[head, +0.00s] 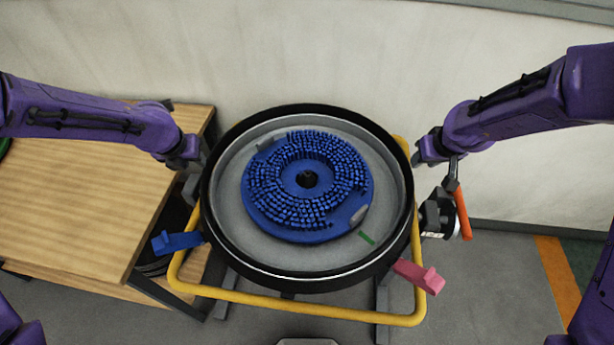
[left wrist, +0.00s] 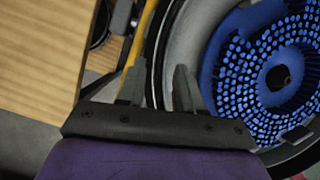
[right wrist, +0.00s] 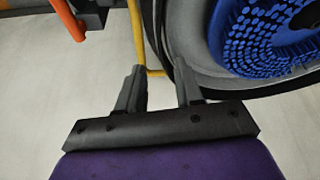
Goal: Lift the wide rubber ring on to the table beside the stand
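The wide rubber ring (head: 300,282) is black and runs round the rim of a round grey tank with a blue bristled brush disc (head: 338,222) inside. The tank sits in a yellow-tubed stand (head: 245,298). The wooden table (head: 85,190) is left of the stand. My left gripper (head: 195,170) is at the ring's left side; in the left wrist view its fingers (left wrist: 158,75) stand apart with the ring's black edge between them. My right gripper (head: 420,158) is at the ring's right side; in the right wrist view its fingers (right wrist: 160,70) are also apart, near the black edge. Contact is unclear.
A blue clamp (head: 178,241) sticks out front left of the tank and a pink clamp (head: 418,275) front right. A dark device with an orange handle (head: 462,212) hangs at the right. The wall (head: 310,60) is behind. The visible tabletop is mostly clear.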

